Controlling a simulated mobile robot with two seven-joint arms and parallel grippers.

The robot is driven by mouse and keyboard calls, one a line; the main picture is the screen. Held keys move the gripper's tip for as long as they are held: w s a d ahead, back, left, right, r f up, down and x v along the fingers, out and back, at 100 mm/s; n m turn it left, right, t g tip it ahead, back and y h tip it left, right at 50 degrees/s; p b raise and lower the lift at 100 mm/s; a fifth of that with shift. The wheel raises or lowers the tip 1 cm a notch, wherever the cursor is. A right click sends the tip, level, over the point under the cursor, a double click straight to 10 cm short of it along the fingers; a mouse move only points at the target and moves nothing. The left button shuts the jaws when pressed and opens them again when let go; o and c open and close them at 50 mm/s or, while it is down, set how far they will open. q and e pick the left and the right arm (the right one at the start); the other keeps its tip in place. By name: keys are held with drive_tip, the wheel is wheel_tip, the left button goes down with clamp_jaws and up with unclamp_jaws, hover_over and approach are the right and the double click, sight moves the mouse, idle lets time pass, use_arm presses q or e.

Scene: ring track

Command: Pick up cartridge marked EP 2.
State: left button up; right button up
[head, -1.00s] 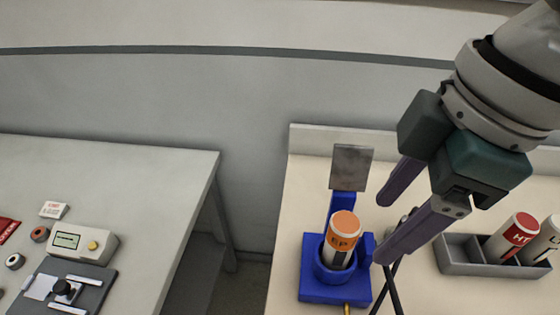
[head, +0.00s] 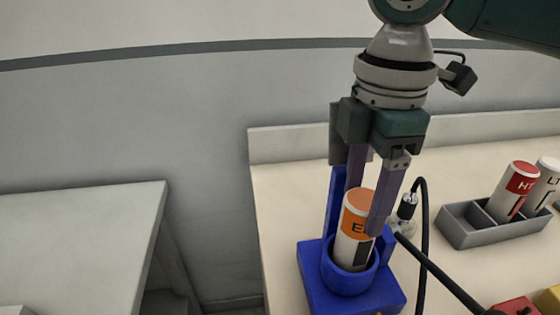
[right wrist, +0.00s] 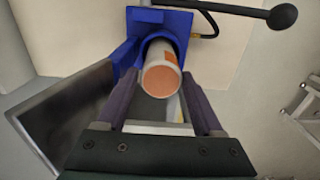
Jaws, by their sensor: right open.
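The cartridge (head: 352,246), white with an orange cap and band, stands slightly tilted in the round cup of a blue holder (head: 318,281). Only an "E" of its label shows in the head view; a finger hides the rest. My right gripper (head: 364,208) is open, pointing down, with its fingers on either side of the cartridge's upper part. In the right wrist view the orange cap (right wrist: 162,80) lies between the two finger tips (right wrist: 160,92), with gaps visible at the sides. My left gripper is out of view.
A grey rack (head: 470,232) at the right holds a red-capped cartridge (head: 515,190) marked HT and a white-capped one (head: 545,180). A black lever and a cable stand close right of the holder. Another table (head: 80,235) is at the left, across a gap.

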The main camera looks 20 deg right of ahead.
sight(354, 240)
wheel_tip(354, 240, down, 4)
drive_tip(key=shift+s, duration=0.1)
drive_tip(key=c, duration=1)
clamp_jaws()
drive_tip(key=shift+r, duration=0.15)
